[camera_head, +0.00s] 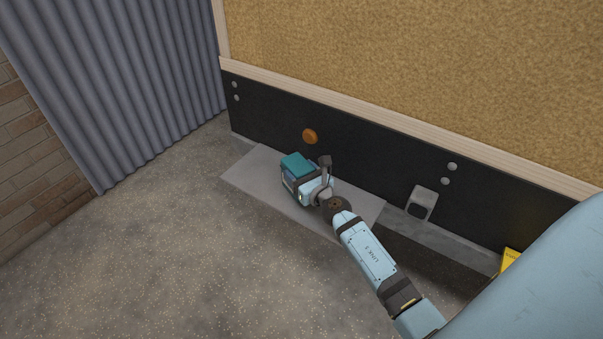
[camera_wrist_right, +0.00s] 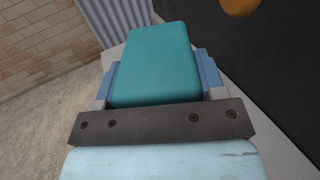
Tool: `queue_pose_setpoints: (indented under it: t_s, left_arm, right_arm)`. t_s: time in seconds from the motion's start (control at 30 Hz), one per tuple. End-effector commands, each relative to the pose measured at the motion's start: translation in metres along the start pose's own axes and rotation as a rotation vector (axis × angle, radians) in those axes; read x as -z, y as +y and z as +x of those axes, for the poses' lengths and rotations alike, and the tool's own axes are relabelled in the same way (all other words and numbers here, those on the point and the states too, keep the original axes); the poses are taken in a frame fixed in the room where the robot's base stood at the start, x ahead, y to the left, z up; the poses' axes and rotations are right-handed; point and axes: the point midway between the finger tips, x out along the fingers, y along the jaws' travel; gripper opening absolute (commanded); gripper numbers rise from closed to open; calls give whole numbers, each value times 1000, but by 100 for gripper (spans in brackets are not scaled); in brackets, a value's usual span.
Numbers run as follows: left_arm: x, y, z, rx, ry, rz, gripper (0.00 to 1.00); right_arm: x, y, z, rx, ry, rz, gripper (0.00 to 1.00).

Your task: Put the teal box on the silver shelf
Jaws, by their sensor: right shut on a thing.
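The teal box (camera_head: 297,164) is at my right gripper (camera_head: 297,181), above or on the silver shelf (camera_head: 250,175). In the right wrist view the teal box (camera_wrist_right: 155,62) sits between the two blue fingers of my right gripper (camera_wrist_right: 157,80), which is shut on it. The silver shelf is a flat grey plate along the dark lower wall, and its left part is bare. I cannot tell whether the box touches the shelf, as the gripper hides its underside. My left gripper is not in view.
An orange round knob (camera_head: 310,136) is on the black wall panel (camera_head: 380,165) just behind the box. A grey bracket (camera_head: 422,203) is on the panel to the right. A yellow item (camera_head: 511,259) is at the lower right. A corrugated wall (camera_head: 110,80) stands at the left.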

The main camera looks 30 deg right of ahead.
Motion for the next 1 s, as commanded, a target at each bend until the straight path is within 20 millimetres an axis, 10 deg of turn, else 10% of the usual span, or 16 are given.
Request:
queue_pose_setpoints:
  t_s: [0.2, 0.23, 0.33, 0.67, 1.0]
  left_arm:
    - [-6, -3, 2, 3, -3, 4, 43]
    - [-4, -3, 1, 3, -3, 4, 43]
    - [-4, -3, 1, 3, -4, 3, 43]
    - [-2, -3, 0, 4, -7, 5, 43]
    - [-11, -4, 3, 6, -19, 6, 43]
  right_arm:
    - [5, 0, 0, -1, 0, 0, 36]
    - [4, 0, 0, -1, 1, 0, 70]
    - [4, 0, 0, 0, 1, 0, 89]
    - [-2, 0, 0, 1, 0, 1, 89]
    - [2, -1, -64, -1, 4, -1, 89]
